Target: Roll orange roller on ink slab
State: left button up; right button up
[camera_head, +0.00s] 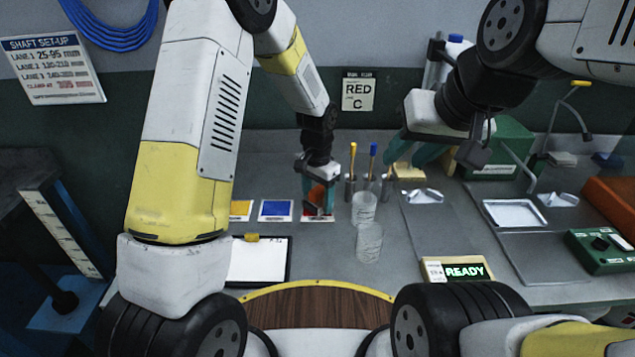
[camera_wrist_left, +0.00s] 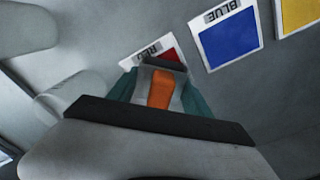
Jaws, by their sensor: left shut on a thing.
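My left gripper (camera_head: 318,208) is shut on the orange roller (camera_head: 316,192) and holds it over the red ink slab (camera_head: 330,218). In the left wrist view the orange handle (camera_wrist_left: 160,90) lies between the teal fingers, with a dark bar at its far end over the red slab (camera_wrist_left: 171,54). I cannot tell whether the roller touches the slab. The blue ink slab (camera_head: 275,210) and yellow ink slab (camera_head: 240,210) lie in a row to the left. My right gripper (camera_head: 414,152) has its teal fingers apart, raised over the back of the bench.
Two clear cups (camera_head: 369,243) stand right of the red slab. Behind are holders with a yellow-handled tool (camera_head: 353,158) and a blue-handled tool (camera_head: 373,158). A clipboard (camera_head: 258,262) lies in front of the slabs. A READY sign (camera_head: 456,270) and white tray (camera_head: 514,213) are at right.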

aim_at(317, 189)
pick_arm(q)
jog(key=shift+r, duration=3.45)
